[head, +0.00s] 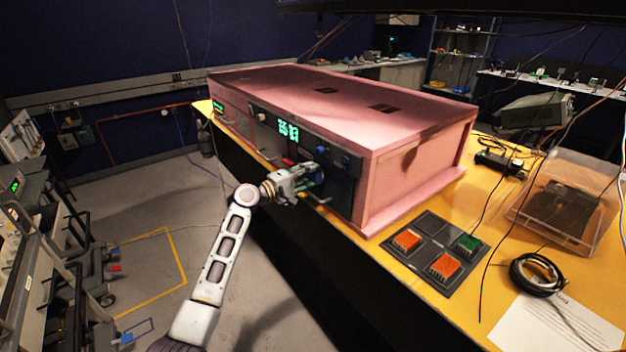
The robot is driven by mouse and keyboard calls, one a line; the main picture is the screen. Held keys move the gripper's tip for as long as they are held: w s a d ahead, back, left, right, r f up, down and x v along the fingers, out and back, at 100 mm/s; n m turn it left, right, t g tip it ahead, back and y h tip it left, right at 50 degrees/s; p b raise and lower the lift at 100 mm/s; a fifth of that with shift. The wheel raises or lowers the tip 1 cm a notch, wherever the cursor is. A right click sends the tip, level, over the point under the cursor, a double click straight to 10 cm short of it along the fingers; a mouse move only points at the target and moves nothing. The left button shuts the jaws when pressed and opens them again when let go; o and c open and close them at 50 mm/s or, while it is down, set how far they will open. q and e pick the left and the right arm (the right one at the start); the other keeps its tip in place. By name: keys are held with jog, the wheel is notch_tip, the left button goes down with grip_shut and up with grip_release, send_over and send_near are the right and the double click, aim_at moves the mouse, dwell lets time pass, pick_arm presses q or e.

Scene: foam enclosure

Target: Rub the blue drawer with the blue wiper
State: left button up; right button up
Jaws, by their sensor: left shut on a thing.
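A pink foam enclosure (410,140) stands on the yellow bench, with a dark front panel carrying a green lit display (289,130). The dark bluish drawer front (341,188) is at the right end of this panel, with a pale handle low on it. My left gripper (314,177) is right in front of the drawer front and covers part of it. It is shut on a small bluish thing, likely the blue wiper (317,181), mostly hidden by the fingers. I cannot tell whether the wiper touches the drawer. My right gripper is not in view.
A dark tray (427,228) with orange and green blocks lies on the bench, right of the enclosure. Open floor lies left of the bench.

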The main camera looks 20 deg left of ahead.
pick_arm(q)
jog(key=shift+w+a, duration=0.1)
jog(key=shift+a, duration=0.1)
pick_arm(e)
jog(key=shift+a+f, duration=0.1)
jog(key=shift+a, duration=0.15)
pick_arm(q)
jog(key=shift+v, duration=1.2)
jog(key=shift+s+a, duration=0.25)
jog(key=shift+s, duration=0.15)
jog(key=shift+s+a, duration=0.35)
jog(key=shift+s, duration=0.05)
jog(key=shift+s+a+p, duration=0.3)
jog(key=shift+s, duration=0.05)
jog(key=shift+s+a, duration=0.1)
jog(key=shift+s, duration=0.1)
jog(key=shift+s+a, duration=0.1)
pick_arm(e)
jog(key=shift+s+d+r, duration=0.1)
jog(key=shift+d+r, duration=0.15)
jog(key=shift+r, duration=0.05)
